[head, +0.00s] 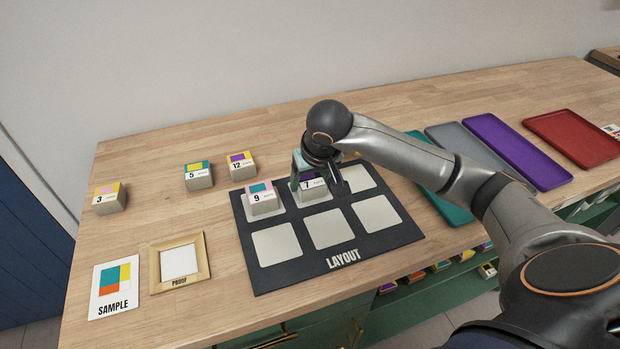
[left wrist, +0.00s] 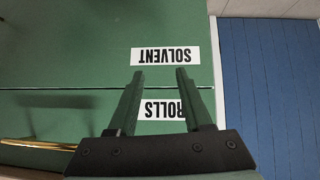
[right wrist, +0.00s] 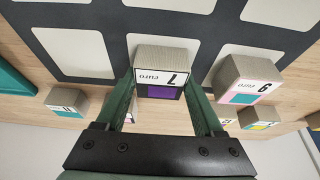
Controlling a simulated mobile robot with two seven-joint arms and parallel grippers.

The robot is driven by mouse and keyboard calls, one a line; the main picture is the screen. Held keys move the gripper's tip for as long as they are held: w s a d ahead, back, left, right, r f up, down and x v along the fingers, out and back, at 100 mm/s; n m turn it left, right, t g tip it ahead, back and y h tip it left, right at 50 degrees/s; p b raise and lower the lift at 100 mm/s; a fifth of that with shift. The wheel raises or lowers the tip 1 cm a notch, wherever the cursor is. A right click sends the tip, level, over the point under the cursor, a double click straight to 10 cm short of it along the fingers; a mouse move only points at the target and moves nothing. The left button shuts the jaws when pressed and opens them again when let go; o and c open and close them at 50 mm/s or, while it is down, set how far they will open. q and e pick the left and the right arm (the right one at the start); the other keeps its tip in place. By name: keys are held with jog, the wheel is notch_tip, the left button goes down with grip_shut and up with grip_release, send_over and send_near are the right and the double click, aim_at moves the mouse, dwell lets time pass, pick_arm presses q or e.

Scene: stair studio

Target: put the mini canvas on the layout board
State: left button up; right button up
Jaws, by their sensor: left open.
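The mini canvas numbered 7 (head: 308,184), a small grey block with a purple-marked label, is at the back middle cell of the black layout board (head: 284,284). My right gripper (head: 322,182) points down over it. In the right wrist view the canvas (right wrist: 163,60) sits between the fingertips, and both fingers (right wrist: 161,88) appear to press its sides. I cannot tell whether its underside touches the board. Canvas 9 (head: 262,201) stands on the back left cell. My left gripper (left wrist: 160,78) is open and empty, facing green drawer fronts labelled SOLVENT and ROLLS.
Canvases 3 (head: 109,201), 5 (head: 198,178) and 12 (head: 241,168) stand on the wooden table left of and behind the board. Canvas 11 (right wrist: 66,102) shows in the right wrist view. A SAMPLE card (head: 108,308) and PROOF frame (head: 154,250) lie left. Coloured trays (head: 517,150) lie right.

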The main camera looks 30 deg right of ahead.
jog(key=o, duration=0.4)
jog(key=shift+o, duration=0.2)
jog(key=shift+s+r, duration=0.1)
jog(key=shift+r, duration=0.55)
jog(key=p+v, duration=0.1)
jog(key=v, duration=1)
